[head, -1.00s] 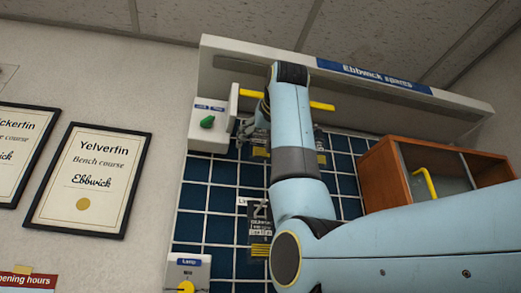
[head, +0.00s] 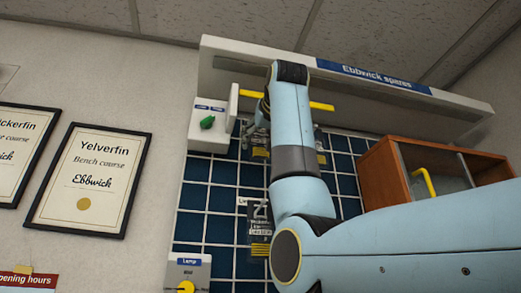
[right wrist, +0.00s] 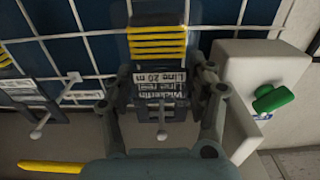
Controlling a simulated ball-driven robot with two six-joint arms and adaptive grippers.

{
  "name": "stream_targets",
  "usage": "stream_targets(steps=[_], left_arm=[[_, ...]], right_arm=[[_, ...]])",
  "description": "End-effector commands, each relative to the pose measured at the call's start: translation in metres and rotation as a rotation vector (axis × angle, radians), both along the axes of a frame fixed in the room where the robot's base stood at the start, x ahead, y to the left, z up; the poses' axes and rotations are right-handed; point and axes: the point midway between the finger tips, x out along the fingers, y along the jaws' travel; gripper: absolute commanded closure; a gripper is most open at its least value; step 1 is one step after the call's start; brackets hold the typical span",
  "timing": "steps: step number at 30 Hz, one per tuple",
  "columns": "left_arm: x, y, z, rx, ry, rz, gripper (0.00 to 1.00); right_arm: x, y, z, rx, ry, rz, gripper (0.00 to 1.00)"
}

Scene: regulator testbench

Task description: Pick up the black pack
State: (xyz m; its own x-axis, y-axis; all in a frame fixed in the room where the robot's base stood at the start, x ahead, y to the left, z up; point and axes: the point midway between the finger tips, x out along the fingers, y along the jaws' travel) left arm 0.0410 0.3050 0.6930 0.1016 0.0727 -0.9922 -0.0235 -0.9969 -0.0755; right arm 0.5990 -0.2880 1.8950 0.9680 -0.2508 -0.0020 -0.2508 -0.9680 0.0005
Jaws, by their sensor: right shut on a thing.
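A dark grey-to-black pack (right wrist: 157,45) with yellow stripes and a white label reading "Wickerfin Line reel Line 20 m" is upside down in the right wrist view, in front of the blue grid wall. My right gripper (right wrist: 162,98) is shut on it, one finger on each side near the label. In the head view my right gripper (head: 254,128) is up by the board's top, and my arm hides much of the pack (head: 258,152). Whether the pack still touches its hook cannot be told. My left gripper is not in view.
Another pack (head: 259,222) hangs lower on the grid, partly behind my arm. A white box with a green knob (head: 207,122) stands close left of my gripper. A yellow bar (head: 321,106) is behind my wrist. A wooden cabinet (head: 387,178) is to the right.

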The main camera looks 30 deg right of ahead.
Motion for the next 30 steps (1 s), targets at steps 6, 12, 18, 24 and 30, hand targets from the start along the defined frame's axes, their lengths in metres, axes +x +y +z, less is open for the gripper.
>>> stream_targets(steps=[6,12,18,24,30], left_arm=[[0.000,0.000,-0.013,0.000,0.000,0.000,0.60],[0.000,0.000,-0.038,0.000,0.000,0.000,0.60],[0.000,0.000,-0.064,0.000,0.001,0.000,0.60],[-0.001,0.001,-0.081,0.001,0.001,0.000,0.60],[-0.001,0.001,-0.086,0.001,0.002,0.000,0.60]], right_arm=[[-0.006,0.002,0.013,0.000,-0.006,0.001,0.78],[-0.052,0.014,0.010,0.000,-0.009,0.002,0.78],[-0.109,0.029,0.010,0.000,-0.008,0.002,0.78],[-0.153,0.039,0.011,0.000,-0.006,0.001,0.78],[-0.172,0.045,0.013,-0.001,-0.003,0.000,0.78]])
